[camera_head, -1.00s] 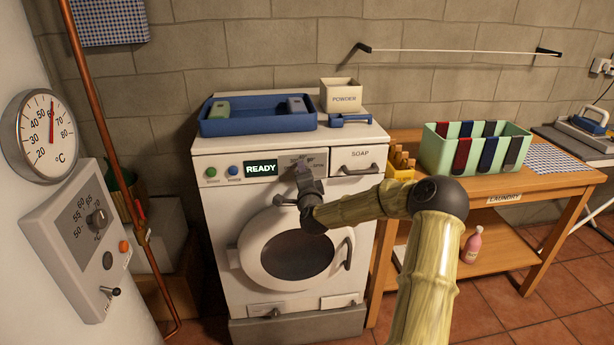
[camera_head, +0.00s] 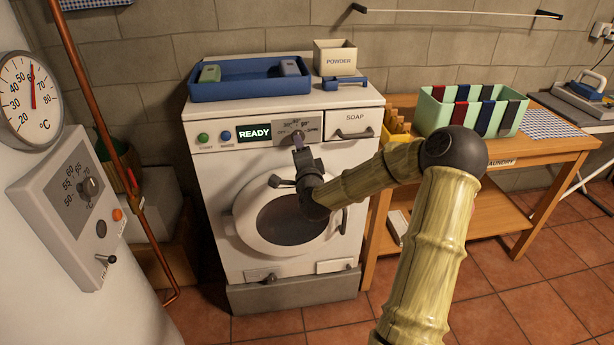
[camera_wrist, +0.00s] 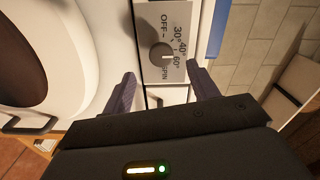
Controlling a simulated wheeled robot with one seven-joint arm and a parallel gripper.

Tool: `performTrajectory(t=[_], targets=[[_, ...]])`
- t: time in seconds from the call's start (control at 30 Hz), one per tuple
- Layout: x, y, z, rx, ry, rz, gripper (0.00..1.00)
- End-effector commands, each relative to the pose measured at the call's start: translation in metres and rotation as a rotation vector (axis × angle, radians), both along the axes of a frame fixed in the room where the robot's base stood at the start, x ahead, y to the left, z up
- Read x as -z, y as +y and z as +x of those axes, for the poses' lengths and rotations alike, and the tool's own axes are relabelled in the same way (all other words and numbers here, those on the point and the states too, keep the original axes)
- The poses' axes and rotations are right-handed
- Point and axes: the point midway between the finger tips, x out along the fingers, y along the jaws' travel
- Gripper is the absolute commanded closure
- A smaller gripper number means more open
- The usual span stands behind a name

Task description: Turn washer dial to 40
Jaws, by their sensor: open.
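The washer (camera_head: 215,240) stands against the wall with its round door shut and READY lit on its display (camera_head: 255,133). Its grey dial (camera_wrist: 160,54) sits on a plate marked OFF, 30, 40, 60 and SPIN. A pale mark on the knob seems to face the 40 to 60 side in the wrist view; the exact setting is too small to tell. My gripper (camera_wrist: 160,76) is open and empty, its two fingers spread to either side just short of the dial. In the head view my gripper (camera_head: 287,162) is just below the dial plate (camera_head: 312,128).
A blue tray (camera_head: 235,92) and a powder box (camera_head: 336,58) stand on the washer. A wooden table (camera_head: 500,155) with a striped green box (camera_head: 430,112) is at the right. A copper pipe (camera_head: 103,135) and a control box (camera_head: 60,235) are at the left.

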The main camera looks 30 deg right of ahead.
Motion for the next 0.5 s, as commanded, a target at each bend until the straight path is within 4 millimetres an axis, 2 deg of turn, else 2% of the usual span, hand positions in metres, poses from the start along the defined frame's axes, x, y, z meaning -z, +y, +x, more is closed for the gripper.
performTrajectory(t=[0.3, 0.5], targets=[[0.001, 0.022, -0.052, -0.012, 0.003, -0.001, 0.41], [0.001, 0.028, -0.082, -0.007, 0.002, -0.002, 0.41]])
